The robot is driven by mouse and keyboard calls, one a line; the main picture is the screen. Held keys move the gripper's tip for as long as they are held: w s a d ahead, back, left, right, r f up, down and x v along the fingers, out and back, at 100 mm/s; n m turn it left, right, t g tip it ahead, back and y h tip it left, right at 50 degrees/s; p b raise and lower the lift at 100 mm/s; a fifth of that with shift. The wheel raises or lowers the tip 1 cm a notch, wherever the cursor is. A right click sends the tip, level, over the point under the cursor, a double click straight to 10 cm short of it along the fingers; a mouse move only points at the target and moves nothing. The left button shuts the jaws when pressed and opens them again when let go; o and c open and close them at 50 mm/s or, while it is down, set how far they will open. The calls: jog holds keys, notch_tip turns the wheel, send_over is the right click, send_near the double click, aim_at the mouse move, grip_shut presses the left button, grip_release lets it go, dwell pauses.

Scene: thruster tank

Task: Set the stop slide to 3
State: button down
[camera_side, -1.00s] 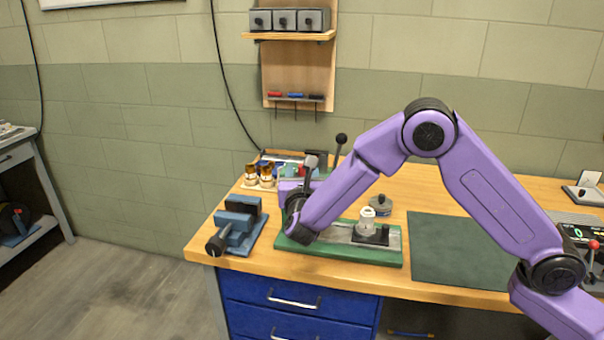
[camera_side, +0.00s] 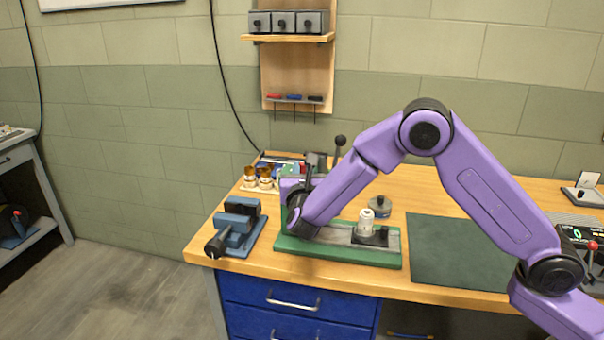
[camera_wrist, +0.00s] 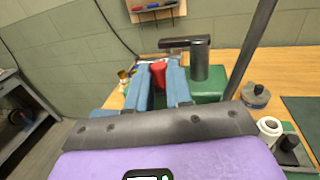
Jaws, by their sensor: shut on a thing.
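My gripper (camera_wrist: 158,70) shows in the wrist view as two blue fingers shut on a small red piece (camera_wrist: 159,78). I cannot tell for sure whether this red piece is the stop slide's grip. A dark grey post with a sideways arm (camera_wrist: 199,58) stands just right of the fingers on a green block (camera_wrist: 208,90). In the side view the fingertips are hidden behind my purple wrist at the left end of the green base (camera_side: 343,256). No number scale is readable.
A black-knobbed lever (camera_side: 340,141) rises behind my wrist. A blue vise (camera_side: 236,228) is left, brass-topped parts (camera_side: 257,177) behind it, a round grey part (camera_side: 380,206) behind the base, a dark mat (camera_side: 455,250) right.

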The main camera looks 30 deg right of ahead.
jog(key=shift+w+d, duration=0.1)
jog(key=shift+d, duration=0.1)
jog(key=c, duration=1)
grip_release()
jog(key=shift+a, duration=0.1)
jog(key=v, duration=1.7)
